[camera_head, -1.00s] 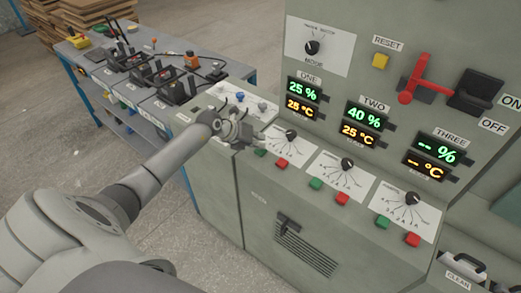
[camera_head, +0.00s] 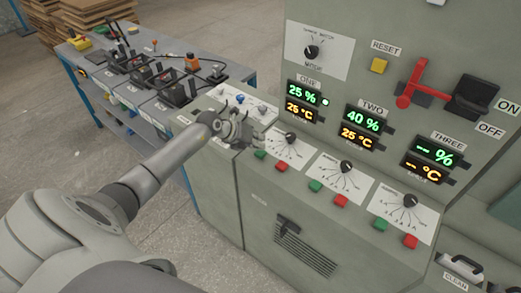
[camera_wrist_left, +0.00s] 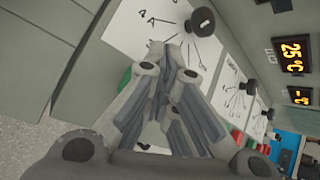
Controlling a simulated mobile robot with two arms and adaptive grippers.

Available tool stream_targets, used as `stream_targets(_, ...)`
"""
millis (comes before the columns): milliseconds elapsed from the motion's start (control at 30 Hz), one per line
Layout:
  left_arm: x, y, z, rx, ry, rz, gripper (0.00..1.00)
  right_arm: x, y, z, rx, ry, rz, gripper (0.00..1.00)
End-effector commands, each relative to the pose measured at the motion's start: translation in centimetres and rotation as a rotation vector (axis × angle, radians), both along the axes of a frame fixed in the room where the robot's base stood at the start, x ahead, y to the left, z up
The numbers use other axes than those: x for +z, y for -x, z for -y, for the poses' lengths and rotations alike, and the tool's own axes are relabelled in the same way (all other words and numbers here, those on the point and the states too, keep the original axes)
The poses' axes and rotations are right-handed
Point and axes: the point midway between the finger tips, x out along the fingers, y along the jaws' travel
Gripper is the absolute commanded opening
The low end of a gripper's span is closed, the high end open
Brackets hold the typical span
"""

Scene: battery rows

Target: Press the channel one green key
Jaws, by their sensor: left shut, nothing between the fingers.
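The channel one green key (camera_head: 260,154) is on the front edge of the sloped panel, left of the channel one red key (camera_head: 281,166). My left gripper (camera_head: 254,138) is shut and empty, just above and behind the green key in the head view. I cannot tell whether it touches the panel. In the left wrist view the closed fingers (camera_wrist_left: 172,60) lie over the white dial card, and a sliver of green (camera_wrist_left: 126,76) shows beside the left finger. The channel one display (camera_head: 303,95) reads 25 %, with a lit green lamp (camera_head: 326,102) beside it. My right gripper is not in view.
Channel one's black dial (camera_head: 290,138) stands close right of the gripper. Channel two and three keys, such as the green one (camera_head: 316,186), line the edge to the right. A red lever (camera_head: 417,82) and black switch (camera_head: 477,95) stick out at upper right.

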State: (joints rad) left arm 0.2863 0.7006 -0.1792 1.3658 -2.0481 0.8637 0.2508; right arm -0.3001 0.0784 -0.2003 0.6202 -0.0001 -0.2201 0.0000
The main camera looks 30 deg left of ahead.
Motion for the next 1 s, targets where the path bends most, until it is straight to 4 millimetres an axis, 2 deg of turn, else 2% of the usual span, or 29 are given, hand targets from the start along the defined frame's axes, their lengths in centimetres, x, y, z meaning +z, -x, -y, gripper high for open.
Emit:
stream_targets(367,0.4,0.0,0.0,0.001,0.000,0.002,0.00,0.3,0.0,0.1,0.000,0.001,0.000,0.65)
stream_targets(800,4.7,-0.1,0.0,0.000,-0.002,0.002,0.00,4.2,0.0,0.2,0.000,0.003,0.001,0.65)
stream_targets(1000,5.2,0.0,0.0,-0.001,0.000,0.002,0.00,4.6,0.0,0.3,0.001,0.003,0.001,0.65)
